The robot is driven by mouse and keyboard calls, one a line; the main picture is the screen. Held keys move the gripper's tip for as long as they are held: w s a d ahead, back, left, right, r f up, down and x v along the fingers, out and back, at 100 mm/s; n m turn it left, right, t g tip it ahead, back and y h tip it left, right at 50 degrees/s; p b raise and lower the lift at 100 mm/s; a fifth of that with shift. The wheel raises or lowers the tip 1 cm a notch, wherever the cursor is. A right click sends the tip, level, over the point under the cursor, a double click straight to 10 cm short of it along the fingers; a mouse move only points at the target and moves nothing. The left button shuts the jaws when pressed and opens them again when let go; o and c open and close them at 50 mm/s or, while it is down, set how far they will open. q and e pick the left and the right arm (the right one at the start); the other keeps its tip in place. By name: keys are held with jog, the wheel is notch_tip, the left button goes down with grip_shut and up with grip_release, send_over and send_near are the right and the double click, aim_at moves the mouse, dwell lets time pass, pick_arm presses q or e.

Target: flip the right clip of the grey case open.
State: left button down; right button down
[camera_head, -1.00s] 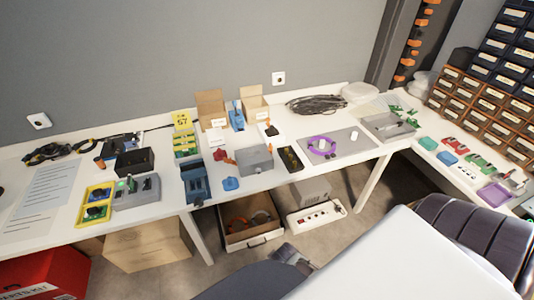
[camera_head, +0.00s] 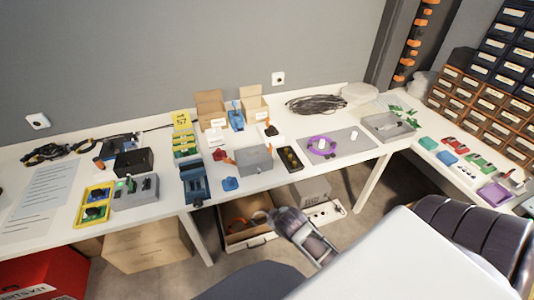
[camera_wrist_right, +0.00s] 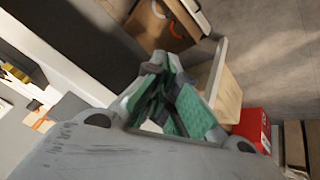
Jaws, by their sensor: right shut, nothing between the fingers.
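The grey case (camera_head: 254,159) stands closed on the white table, left of the middle in the head view. A small orange part shows at its left side and another dark orange piece near its back right corner; the clip's own position is too small to tell. My right gripper (camera_wrist_right: 163,68), with green pads, is shut and empty in the right wrist view. It is over the floor and cartons, apart from the case. A grey part of my arm (camera_head: 300,234) shows in front of the table, lower than the case. My left gripper is not in view.
A blue vise-like tool (camera_head: 195,184) and a small blue piece (camera_head: 230,184) lie left of the case. A dark tray (camera_head: 291,159) lies close on its right, then a grey mat (camera_head: 345,147) with a purple ring. Open cartons (camera_head: 211,110) stand behind.

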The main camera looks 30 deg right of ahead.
jog(key=w+d+r+n+t+h, duration=0.1)
jog(key=w+d+r+n+t, duration=0.15)
jog(key=w+d+r, duration=0.3)
jog(key=n+t, duration=0.7)
jog(key=n, duration=0.1)
send_near(267, 156)
jog(key=shift+s+d+r+m+y, duration=0.15)
jog(key=shift+s+d+r+y, duration=0.05)
jog(key=shift+d, duration=0.4)
jog(key=shift+s+d+r+m+y, duration=0.1)
jog(key=shift+s+d+r+y, duration=0.1)
jog(key=shift+d, duration=0.4)
jog(key=n, duration=0.1)
jog(key=n+t+y, duration=0.1)
jog(key=shift+w+d+r+n, duration=0.15)
jog(key=shift+w+n, duration=0.05)
jog(key=shift+n, duration=0.2)
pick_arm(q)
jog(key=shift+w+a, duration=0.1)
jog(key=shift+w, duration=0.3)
pick_arm(e)
jog(key=shift+n+t+y, duration=0.45)
jog(key=shift+n+y, duration=0.95)
jog(key=shift+n, duration=0.1)
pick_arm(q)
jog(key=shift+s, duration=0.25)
pick_arm(e)
jog(key=shift+w, duration=0.15)
